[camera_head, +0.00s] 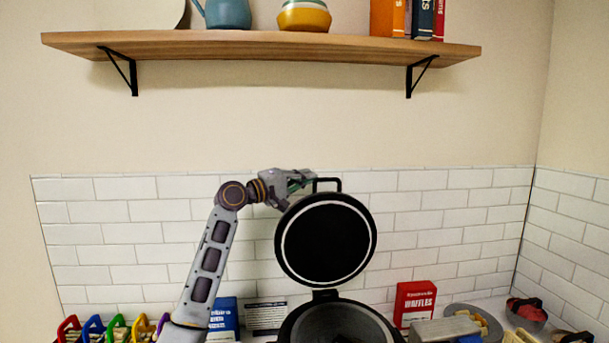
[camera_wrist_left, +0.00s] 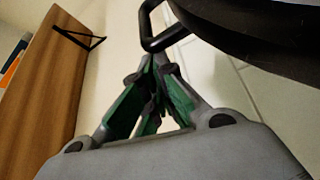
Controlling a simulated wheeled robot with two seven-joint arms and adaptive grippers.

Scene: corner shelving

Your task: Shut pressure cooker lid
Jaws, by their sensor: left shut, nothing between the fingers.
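The pressure cooker lid (camera_head: 325,240) is black with a light ring on its inner face and stands raised, nearly upright, above its base. The black pot base (camera_head: 338,325) shows at the bottom edge, open, joined to the lid by a hinge at its back. A black handle (camera_head: 328,184) sits on the lid's top edge. My left gripper (camera_head: 306,180) is shut and empty, close beside this handle. In the left wrist view the green-padded fingers (camera_wrist_left: 155,75) meet just below the handle (camera_wrist_left: 155,30); I cannot tell whether they touch it. My right gripper is not in view.
A wooden shelf (camera_head: 260,46) with a teapot, a bowl and books hangs above. A red waffles box (camera_head: 414,303), a plate and a grey object stand right of the cooker. A blue box (camera_head: 223,318) and colourful handles stand left. The tiled wall is close behind.

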